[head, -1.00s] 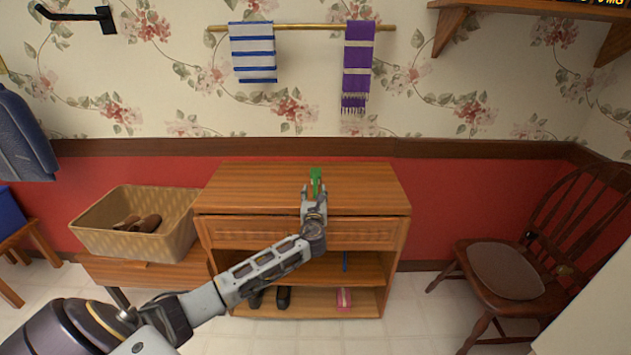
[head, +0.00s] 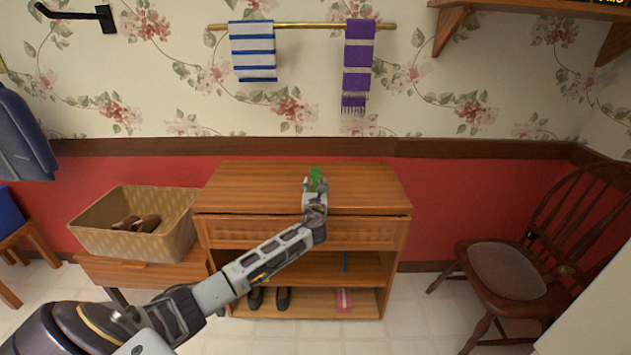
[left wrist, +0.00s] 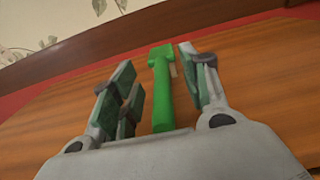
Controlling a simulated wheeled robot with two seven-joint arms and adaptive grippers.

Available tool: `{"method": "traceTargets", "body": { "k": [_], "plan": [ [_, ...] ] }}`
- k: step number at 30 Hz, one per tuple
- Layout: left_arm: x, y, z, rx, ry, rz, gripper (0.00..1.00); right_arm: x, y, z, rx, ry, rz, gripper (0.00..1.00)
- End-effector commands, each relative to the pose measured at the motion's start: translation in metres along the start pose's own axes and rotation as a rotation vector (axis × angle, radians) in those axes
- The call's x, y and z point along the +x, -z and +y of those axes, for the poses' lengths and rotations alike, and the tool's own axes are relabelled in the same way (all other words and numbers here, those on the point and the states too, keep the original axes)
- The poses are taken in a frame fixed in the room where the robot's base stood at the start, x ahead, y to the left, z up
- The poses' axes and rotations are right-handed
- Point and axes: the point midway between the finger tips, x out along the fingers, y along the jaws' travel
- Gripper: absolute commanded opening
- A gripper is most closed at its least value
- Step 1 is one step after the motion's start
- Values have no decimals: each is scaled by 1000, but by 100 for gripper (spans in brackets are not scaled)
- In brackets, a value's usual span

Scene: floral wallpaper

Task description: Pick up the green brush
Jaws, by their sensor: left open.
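The green brush (head: 316,174) lies on top of the wooden cabinet (head: 240,183). In the left wrist view the green brush (left wrist: 162,92) shows between the two fingers, its near end close to the palm. My left gripper (head: 314,184) is over the cabinet top, at the brush. In the left wrist view the left gripper (left wrist: 160,90) is open, with a gap on the brush's left side and a smaller one on its right. The brush's lower part is hidden by the gripper in the head view. My right gripper is not in view.
A wicker basket (head: 165,233) with brown shoes stands left of the cabinet. A wooden chair (head: 505,270) stands to the right. The lower shelves hold dark shoes (head: 283,297) and a pink item (head: 344,299). The cabinet top around the brush is clear.

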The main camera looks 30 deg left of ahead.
Motion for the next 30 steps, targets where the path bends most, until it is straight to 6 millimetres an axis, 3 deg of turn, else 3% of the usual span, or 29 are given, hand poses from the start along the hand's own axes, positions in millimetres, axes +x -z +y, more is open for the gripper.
{"method": "traceTargets", "body": {
  "k": [6, 20, 30],
  "plan": [
    [10, 0, 0, -1, 1, 1, 46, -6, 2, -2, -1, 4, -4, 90],
    [10, 0, 0, -1, 1, 0, 46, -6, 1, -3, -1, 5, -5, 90],
    [10, 0, 0, -1, 0, 0, 2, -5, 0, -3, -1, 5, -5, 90]
  ]
}}
